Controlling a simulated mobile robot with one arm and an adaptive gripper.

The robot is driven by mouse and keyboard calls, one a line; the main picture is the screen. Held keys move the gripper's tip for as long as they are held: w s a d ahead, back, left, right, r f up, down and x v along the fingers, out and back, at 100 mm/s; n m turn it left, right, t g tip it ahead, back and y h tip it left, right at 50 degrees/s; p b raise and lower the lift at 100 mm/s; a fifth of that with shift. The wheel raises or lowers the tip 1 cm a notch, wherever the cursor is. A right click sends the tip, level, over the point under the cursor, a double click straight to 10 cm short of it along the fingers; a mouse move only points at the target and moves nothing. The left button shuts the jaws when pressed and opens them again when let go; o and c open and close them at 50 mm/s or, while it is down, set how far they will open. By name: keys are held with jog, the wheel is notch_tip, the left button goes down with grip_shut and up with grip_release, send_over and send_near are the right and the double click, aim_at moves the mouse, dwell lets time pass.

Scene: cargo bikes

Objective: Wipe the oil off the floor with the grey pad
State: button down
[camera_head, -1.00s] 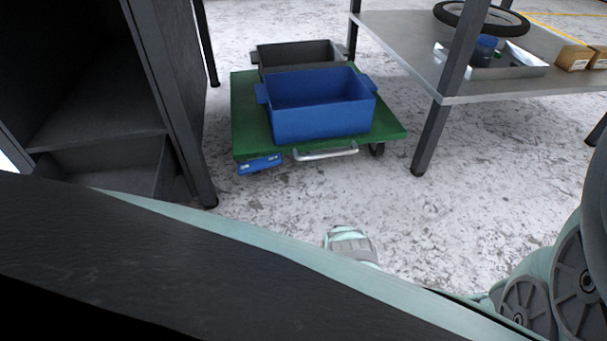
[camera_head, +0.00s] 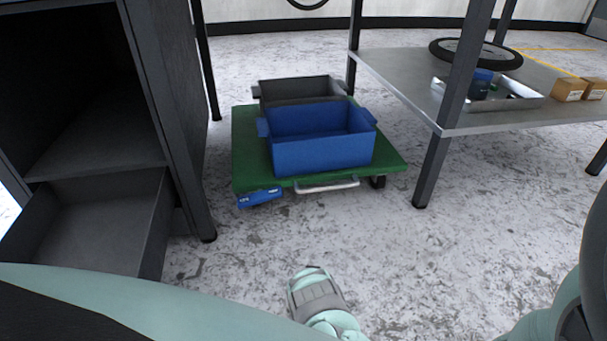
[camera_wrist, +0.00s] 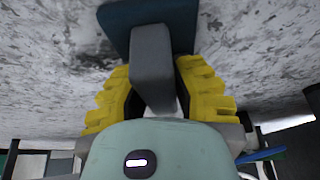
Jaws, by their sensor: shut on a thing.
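In the wrist view my gripper (camera_wrist: 153,78) has yellow ribbed fingers shut on the grey block-shaped grip of the pad (camera_wrist: 151,50). The pad's wide, flat dark blue-teal plate (camera_wrist: 119,18) lies beyond the fingertips, over the floor. I cannot tell whether the plate touches the floor. A dark smeary patch (camera_wrist: 92,60) shows on the mottled floor just left of the pad; it may be oil, but the floor's own stains look similar. In the head view only part of my arm shows; the fingers and pad are hidden.
A green platform trolley (camera_head: 250,158) carries a blue crate (camera_head: 322,156) and a dark grey bin (camera_head: 296,88). A black cabinet with an open drawer (camera_head: 100,225) stands at left. A metal shelf table (camera_head: 510,122) stands at right. Floor before the trolley is clear.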

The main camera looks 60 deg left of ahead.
jog(key=shift+r, duration=0.1)
jog(key=shift+w+d+p, duration=0.25)
jog(key=shift+w+p, duration=0.05)
jog(key=shift+p, duration=0.25)
jog(key=shift+w+d+p, duration=0.15)
jog(key=shift+w+p, duration=0.25)
jog(key=shift+w, duration=0.25)
jog(key=shift+w+d+f, duration=0.25)
jog(key=shift+w+d, duration=0.1)
jog(key=shift+w, duration=0.3)
jog(key=shift+w+p, duration=0.1)
jog(key=shift+p, duration=0.25)
